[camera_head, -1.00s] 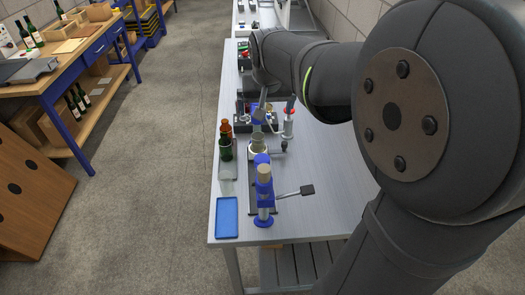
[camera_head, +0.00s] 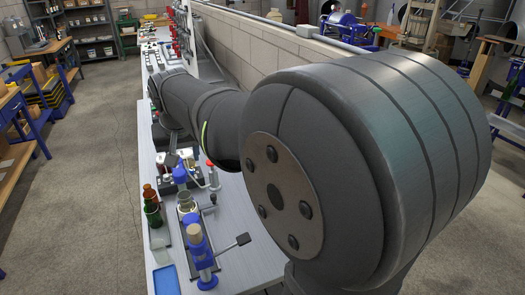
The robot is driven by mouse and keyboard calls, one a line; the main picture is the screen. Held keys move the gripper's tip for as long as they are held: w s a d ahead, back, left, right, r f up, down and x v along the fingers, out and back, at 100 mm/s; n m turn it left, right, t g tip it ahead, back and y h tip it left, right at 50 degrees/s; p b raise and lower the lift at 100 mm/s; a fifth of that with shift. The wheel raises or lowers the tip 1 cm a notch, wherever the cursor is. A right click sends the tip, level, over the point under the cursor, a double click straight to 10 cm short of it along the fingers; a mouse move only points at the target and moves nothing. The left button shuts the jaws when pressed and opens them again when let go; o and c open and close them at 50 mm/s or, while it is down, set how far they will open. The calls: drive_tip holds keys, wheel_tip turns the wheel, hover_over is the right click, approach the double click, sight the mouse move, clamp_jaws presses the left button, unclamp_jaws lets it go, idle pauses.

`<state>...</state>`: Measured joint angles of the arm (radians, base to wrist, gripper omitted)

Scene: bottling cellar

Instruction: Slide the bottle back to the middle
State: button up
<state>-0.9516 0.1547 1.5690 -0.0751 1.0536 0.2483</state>
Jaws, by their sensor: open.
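A green bottle (camera_head: 153,214) stands upright near the left edge of the grey workbench (camera_head: 147,165). A reddish-brown bottle-like top (camera_head: 149,192) shows just behind it; I cannot tell whether it is a second bottle. The green bottle is on or beside a grey strip (camera_head: 160,239), left of a blue bench device with a cork-coloured top (camera_head: 196,238) and a black-ended lever (camera_head: 242,240). My arm reaches over the bench towards its far part, beyond the bottle. My gripper cannot be made out; the end of the arm is hidden behind its own links.
A blue tray (camera_head: 166,281) lies at the bench's near left corner. A red-topped white post (camera_head: 213,177) and small fittings stand behind the blue device. A block wall (camera_head: 265,55) runs along the right side. Open floor (camera_head: 90,200) lies left of the bench.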

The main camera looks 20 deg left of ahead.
sight(213, 196)
drive_tip(key=w+a+f+m+g+h, duration=0.3)
drive_tip(key=w+f+m, duration=0.55)
drive_tip(key=w, duration=0.55)
drive_tip(key=f, duration=1.8)
drive_tip(key=shift+a, duration=0.2)
drive_tip(key=shift+s, duration=0.1)
clamp_jaws()
